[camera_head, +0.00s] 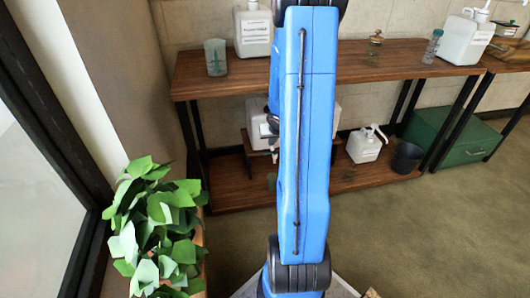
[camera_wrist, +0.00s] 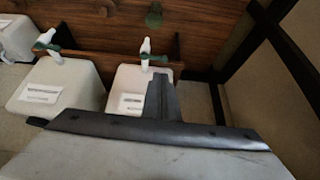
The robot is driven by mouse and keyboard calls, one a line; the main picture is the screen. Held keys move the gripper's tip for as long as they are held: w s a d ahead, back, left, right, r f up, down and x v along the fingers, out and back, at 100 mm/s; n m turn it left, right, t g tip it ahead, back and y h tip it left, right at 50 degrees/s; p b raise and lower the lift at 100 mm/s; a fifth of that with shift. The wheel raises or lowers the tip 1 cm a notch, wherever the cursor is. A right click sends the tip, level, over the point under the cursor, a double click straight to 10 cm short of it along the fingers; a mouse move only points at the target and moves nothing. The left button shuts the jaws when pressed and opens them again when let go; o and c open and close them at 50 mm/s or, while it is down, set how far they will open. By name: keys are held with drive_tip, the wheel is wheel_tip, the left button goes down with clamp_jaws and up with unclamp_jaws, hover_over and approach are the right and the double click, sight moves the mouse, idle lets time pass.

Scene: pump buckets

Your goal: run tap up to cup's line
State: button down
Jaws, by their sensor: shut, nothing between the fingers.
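A white container (camera_head: 260,112) with a small tap (camera_head: 273,155) stands on a raised stand at the lower shelf, partly behind my blue arm. A greenish cup (camera_head: 272,181) is on the shelf board below, mostly hidden; its line and contents cannot be made out. In the wrist view, two white labelled containers (camera_wrist: 62,85) show, each with a white and green tap; the nearer tap (camera_wrist: 146,52) is just beyond my fingertips. My gripper (camera_wrist: 163,82) is shut and empty, apparently apart from that tap.
The upper shelf (camera_head: 340,70) carries a clear cup (camera_head: 215,57), a labelled white container (camera_head: 253,32), a jar (camera_head: 374,46) and a bottle (camera_head: 432,46). A pump bottle (camera_head: 365,146) and dark bucket (camera_head: 407,157) stand lower right.

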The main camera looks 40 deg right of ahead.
sight(267, 153)
drive_tip(key=shift+x, duration=6.95)
